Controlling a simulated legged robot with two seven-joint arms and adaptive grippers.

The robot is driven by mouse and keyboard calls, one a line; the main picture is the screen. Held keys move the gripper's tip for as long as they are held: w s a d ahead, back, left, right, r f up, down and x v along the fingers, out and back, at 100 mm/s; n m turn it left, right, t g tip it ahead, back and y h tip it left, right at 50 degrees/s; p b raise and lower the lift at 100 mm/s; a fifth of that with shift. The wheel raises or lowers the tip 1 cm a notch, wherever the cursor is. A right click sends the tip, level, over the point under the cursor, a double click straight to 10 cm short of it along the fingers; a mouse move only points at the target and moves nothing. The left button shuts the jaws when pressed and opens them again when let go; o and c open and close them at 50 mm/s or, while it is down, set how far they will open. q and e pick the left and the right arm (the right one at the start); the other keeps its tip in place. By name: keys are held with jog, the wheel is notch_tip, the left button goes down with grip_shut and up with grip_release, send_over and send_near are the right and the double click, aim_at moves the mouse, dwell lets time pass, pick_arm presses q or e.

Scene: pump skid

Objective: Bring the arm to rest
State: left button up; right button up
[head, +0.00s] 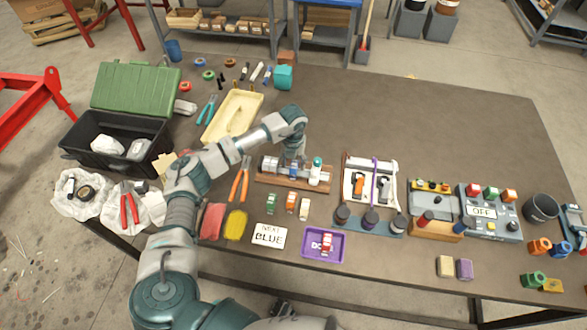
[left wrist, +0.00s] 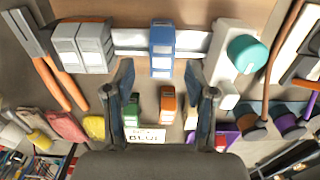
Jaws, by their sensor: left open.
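My left arm reaches in from the lower left of the head view, over the bench. My left gripper (head: 293,153) is above the wooden-based pump assembly (head: 265,176), partly hidden by my wrist. In the left wrist view the two fingers of the gripper (left wrist: 160,75) stand apart with nothing held between them. A blue block-like part (left wrist: 162,45) on the silver pipe (left wrist: 130,40) lies ahead of the gap between the fingertips; it also shows in the head view (head: 293,172). Contact cannot be made out. My right gripper is out of view.
A white teal-capped part (head: 316,172) stands right of the blue part. In front lie green (head: 273,203) and orange (head: 291,201) pieces, a "NEXT BLUE" card (head: 269,236) and a purple tray (head: 310,246) with a red piece. The bench's back right (head: 440,120) is clear.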

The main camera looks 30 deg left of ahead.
pick_arm(q)
notch_tip(320, 180, up, 8)
jog(key=shift+f, duration=0.25)
